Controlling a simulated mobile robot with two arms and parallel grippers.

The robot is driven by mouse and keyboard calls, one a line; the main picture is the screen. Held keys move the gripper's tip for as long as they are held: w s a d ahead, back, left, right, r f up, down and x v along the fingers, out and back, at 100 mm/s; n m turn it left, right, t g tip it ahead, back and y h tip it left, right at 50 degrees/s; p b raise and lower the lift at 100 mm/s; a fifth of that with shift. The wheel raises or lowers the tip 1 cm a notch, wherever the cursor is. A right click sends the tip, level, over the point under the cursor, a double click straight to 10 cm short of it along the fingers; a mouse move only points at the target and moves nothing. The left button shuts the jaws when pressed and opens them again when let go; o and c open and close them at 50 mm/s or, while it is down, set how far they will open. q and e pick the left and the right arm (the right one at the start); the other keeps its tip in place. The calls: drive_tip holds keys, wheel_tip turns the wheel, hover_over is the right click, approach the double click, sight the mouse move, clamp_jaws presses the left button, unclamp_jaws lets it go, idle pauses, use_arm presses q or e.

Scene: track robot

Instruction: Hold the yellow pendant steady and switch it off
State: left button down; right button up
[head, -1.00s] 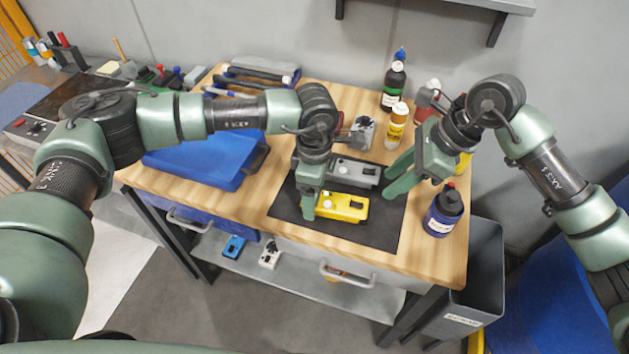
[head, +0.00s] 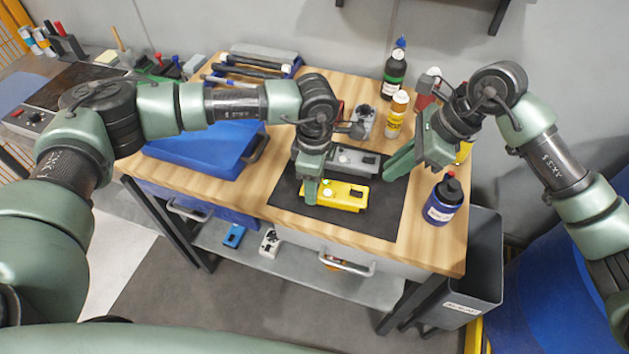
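The yellow pendant (head: 345,196) lies on a dark mat (head: 375,222) on the wooden workbench. It has a pale button near its left end and dark marks near its right end. My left gripper (head: 311,193) points down at the pendant's left end and covers part of it. Only one of its fingers shows clearly, so its grip is unclear. My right gripper (head: 391,173) is to the right of the pendant, apart from it, pointing down-left with its fingers together and nothing seen between them. A grey pendant (head: 352,160) lies just behind the yellow one.
A dark blue bottle (head: 441,203) stands right of the mat. A yellow-and-white bottle (head: 396,117) and a green-labelled bottle (head: 394,76) stand behind. A blue case (head: 205,157) is on the left. A grey bin (head: 475,270) stands beside the bench.

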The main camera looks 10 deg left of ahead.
drive_tip(key=w+a+r+y, duration=0.1)
drive_tip(key=r, duration=0.2)
drive_tip(key=w+a+r+t+y, duration=0.1)
drive_tip(key=a+r, duration=0.1)
drive_tip(key=r, duration=0.1)
drive_tip(key=a+r+y, duration=0.1)
drive_tip(key=r+y, duration=0.1)
drive_tip(key=r, duration=0.2)
drive_tip(key=shift+w+a+r, duration=0.1)
drive_tip(key=shift+w+a, duration=0.05)
drive_tip(key=shift+w, duration=0.25)
clamp_jaws()
drive_tip(key=a+r+m+t+y, duration=0.25)
drive_tip(key=r+y, duration=0.75)
drive_tip(key=r, duration=1.4)
drive_tip(key=w+d+r+m+t, duration=0.4)
drive_tip(key=w+m+t, duration=0.6)
drive_tip(key=m, duration=0.7)
drive_tip(key=w+f+m+t+h, duration=0.1)
drive_tip(key=w+m+t+h, duration=0.1)
drive_tip(key=m+t+h, duration=0.3)
drive_tip(key=m+g+h, duration=0.8)
drive_tip(key=m+g, duration=0.5)
drive_tip(key=g, duration=0.5)
hover_over(355, 192)
wheel_tip(355, 192, down, 37)
drive_tip(key=shift+f, duration=3.15)
drive_tip(key=shift+f, duration=0.35)
